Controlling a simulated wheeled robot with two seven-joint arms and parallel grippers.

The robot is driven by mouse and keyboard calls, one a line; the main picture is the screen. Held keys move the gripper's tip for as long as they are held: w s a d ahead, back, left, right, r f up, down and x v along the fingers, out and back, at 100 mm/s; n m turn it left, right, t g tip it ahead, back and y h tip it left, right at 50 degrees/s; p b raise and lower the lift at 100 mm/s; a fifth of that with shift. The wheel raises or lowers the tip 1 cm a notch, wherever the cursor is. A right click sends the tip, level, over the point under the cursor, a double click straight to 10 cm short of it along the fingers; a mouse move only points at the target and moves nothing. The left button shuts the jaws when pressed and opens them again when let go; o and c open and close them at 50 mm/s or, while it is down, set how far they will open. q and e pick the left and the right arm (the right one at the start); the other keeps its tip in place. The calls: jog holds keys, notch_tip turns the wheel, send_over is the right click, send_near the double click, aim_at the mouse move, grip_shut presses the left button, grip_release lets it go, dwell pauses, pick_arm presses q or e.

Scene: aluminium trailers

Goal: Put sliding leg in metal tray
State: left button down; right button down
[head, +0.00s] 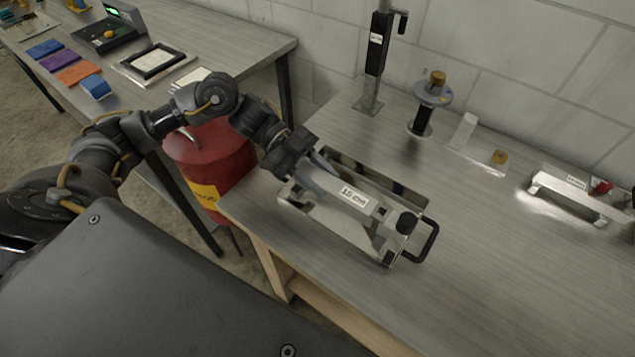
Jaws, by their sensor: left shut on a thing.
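The sliding leg (345,196) is a grey metal bar with a white "15 cm" label and a dark round end piece at its right. The metal tray (325,228) is a shiny open tray with a black handle at its right end, on the grey workbench. My left gripper (298,165) is shut on the left end of the leg, at the tray's left end. The leg lies lengthwise over the tray's opening, within its outline. I cannot tell whether it touches the tray floor. The gripper hides the leg's held end. My right gripper is not in view.
A black upright jack (377,55) and a spool stand (421,115) stand at the back by the wall. A metal bracket (580,193) lies at the right. A red drum (212,160) stands left of the workbench. The bench (500,270) is clear right of the tray.

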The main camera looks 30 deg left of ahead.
pick_arm(q)
jog(key=shift+w+a+f, duration=0.35)
jog(key=shift+w+f, duration=0.1)
jog(key=shift+f, duration=0.2)
jog(key=shift+w+a+f, duration=0.35)
jog(key=shift+w+f, duration=0.1)
jog(key=shift+f, duration=0.15)
jog(key=shift+w+a+f, duration=0.2)
jog(key=shift+a+f, duration=0.05)
jog(key=shift+f, duration=0.1)
notch_tip(320, 180, down, 3)
jog(key=shift+r+p, duration=0.1)
jog(key=shift+p, duration=0.55)
jog(key=shift+f, duration=0.2)
jog(key=shift+f, duration=0.15)
jog(key=c, duration=0.9)
grip_release()
jog(key=shift+c, duration=0.2)
